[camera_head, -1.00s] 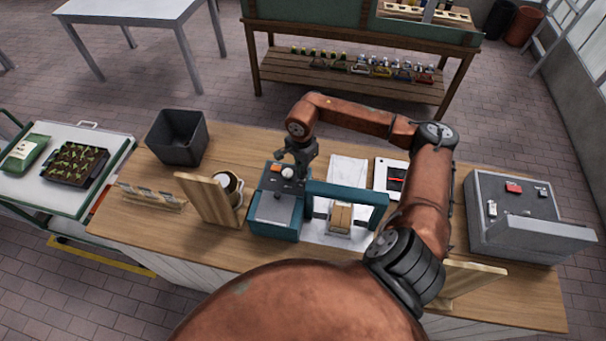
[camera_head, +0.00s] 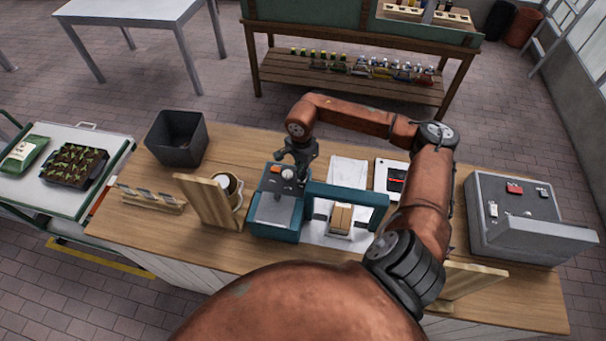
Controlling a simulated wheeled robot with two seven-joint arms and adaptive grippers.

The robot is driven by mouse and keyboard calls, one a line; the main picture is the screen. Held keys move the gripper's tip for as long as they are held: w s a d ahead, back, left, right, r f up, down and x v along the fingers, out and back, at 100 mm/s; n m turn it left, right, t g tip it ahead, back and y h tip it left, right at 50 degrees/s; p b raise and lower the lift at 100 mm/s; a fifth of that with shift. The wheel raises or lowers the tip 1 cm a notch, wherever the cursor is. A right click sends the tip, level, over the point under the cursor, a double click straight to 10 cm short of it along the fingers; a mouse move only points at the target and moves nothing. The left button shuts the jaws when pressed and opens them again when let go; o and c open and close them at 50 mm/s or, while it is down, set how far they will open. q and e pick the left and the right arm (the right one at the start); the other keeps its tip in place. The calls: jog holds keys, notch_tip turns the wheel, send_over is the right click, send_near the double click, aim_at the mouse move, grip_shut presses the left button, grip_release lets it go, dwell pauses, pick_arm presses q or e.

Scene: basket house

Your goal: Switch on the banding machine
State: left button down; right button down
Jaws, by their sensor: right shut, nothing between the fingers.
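The banding machine (camera_head: 275,222) is a teal box with a grey top and a teal arch (camera_head: 350,194) on its right side. It stands on the wooden workbench. On its top back edge are an orange switch (camera_head: 275,170) and a pale round knob (camera_head: 288,173). A small brown box (camera_head: 341,217) sits under the arch. My right gripper (camera_head: 297,164) points down just above and behind the knob, shut and empty. I cannot tell whether it touches the knob or the switch. My left gripper is not in view.
A dark bin (camera_head: 177,140), a wooden stand with a cup (camera_head: 207,200) and a small rack (camera_head: 151,197) are to the left. A grey control box (camera_head: 525,220) is at the right. A cart with seedlings (camera_head: 75,165) stands far left.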

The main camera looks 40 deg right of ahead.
jog(key=shift+r+p, duration=0.95)
jog(key=shift+r, duration=2.1)
jog(key=shift+f, duration=0.2)
